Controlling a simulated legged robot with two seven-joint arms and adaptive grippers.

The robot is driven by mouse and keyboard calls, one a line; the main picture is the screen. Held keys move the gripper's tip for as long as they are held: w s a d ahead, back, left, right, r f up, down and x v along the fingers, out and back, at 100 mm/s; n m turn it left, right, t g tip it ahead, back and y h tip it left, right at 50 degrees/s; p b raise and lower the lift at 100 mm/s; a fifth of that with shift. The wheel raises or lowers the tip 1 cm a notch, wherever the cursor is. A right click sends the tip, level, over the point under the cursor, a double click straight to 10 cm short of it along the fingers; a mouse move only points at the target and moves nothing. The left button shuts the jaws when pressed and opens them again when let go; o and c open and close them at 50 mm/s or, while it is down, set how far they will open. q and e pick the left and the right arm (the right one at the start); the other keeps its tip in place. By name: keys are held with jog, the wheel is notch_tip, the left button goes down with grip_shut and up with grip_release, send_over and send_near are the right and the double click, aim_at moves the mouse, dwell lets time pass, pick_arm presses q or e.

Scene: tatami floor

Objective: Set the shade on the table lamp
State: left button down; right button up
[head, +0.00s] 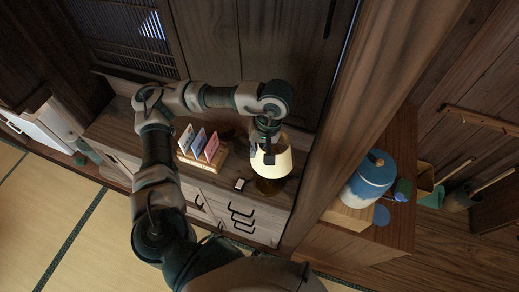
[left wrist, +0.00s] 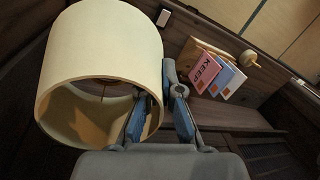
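The cream lampshade (head: 274,165) shows under my left gripper (head: 267,146) in the head view. In the left wrist view the shade (left wrist: 100,50) fills the left side, its open end towards the camera. My left gripper (left wrist: 160,112) straddles the shade's wall, one finger inside the rim and one outside, and appears shut on it. The dark brown lamp base (head: 268,187) stands on the wooden cabinet just below the shade. The shade and gripper hide its upper part, so I cannot tell whether the shade touches it. My right gripper is not in view.
The cabinet (head: 120,130) also bears a wooden rack with upright cards (head: 205,146) and a small white-faced device (head: 240,184). A wooden post (head: 360,100) rises close to the right of the lamp. Beyond it, a blue and white canister (head: 368,180) stands on another cabinet.

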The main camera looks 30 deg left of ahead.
pick_arm(q)
jog(key=shift+a+f, duration=0.1)
jog(key=shift+f, duration=0.1)
jog(key=shift+d+f, duration=0.1)
jog(key=shift+d, duration=0.3)
jog(key=shift+d+f+b, duration=0.1)
jog(key=shift+d+b, duration=0.2)
jog(key=shift+b, duration=0.1)
jog(key=shift+a+f, duration=0.35)
jog(key=shift+a, duration=0.3)
jog(key=shift+a+f+b, duration=0.1)
jog(key=shift+a+b, duration=0.15)
jog(key=shift+b, duration=0.1)
jog(key=shift+a+f, duration=0.2)
jog(key=shift+a, duration=0.1)
jog(key=shift+d, duration=0.1)
jog(key=shift+d+f+b, duration=0.2)
jog(key=shift+d+b, duration=0.15)
jog(key=shift+b, duration=0.05)
jog(key=shift+a+f, duration=0.2)
jog(key=shift+f, duration=0.05)
jog(key=shift+a+f+b, duration=0.25)
jog(key=shift+a+b, duration=0.15)
jog(key=shift+d, duration=0.15)
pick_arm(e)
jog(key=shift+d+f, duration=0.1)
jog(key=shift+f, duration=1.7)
